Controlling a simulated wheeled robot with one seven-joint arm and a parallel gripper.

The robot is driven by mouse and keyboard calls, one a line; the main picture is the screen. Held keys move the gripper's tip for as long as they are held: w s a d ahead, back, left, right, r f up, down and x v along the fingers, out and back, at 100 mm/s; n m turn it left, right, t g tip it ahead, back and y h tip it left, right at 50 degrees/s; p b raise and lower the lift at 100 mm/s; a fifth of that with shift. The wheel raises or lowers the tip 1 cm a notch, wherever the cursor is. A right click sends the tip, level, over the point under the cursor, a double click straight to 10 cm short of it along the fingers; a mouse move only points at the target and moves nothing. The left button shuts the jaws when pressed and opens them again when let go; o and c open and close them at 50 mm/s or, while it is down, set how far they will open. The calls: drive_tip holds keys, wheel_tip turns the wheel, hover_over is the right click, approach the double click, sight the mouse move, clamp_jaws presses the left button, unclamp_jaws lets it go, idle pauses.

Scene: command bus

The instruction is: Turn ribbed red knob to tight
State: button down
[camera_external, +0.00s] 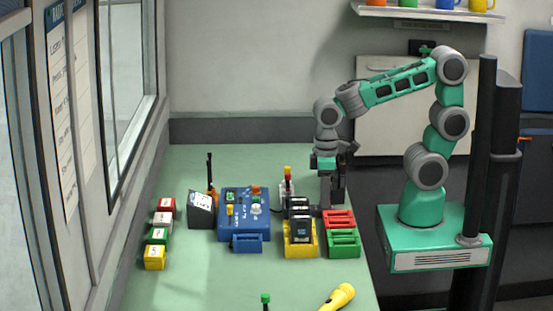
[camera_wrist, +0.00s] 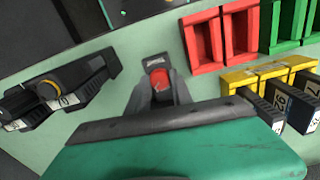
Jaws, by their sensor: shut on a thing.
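A small red knob (camera_wrist: 159,80) shows in the wrist view, in front of a dark grey piece with a pale label (camera_wrist: 155,62). My gripper (camera_wrist: 160,94) is shut on the red knob, with one grey finger on each side. The ribs and any tight mark cannot be made out. In the external view my gripper (camera_external: 331,200) points down at the right part of the green table, behind the red slotted holder (camera_external: 339,219). The knob is hidden there.
Black radios stand by the yellow holder (camera_external: 300,251), with a green slotted holder (camera_external: 343,244) to its right. A blue control box (camera_external: 244,222) stands left. A yellow flashlight (camera_external: 341,296) lies in front. The table's (camera_external: 200,275) front left is clear.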

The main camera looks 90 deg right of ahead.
drive_tip(key=m+p, duration=0.2)
drive_tip(key=m, duration=0.4)
drive_tip(key=shift+m, duration=0.3)
drive_tip(key=m+p, duration=0.1)
drive_tip(key=m, duration=0.5)
drive_tip(key=shift+r+p, duration=0.1)
drive_tip(key=shift+p, duration=0.3)
drive_tip(key=m+p, duration=0.1)
drive_tip(key=m, duration=0.5)
drive_tip(key=shift+m+p, duration=0.3)
drive_tip(key=shift+p, duration=0.1)
drive_tip(key=m+p, duration=0.1)
drive_tip(key=m, duration=0.5)
drive_tip(key=shift+m, duration=0.4)
drive_tip(key=c, duration=1.1)
unclamp_jaws()
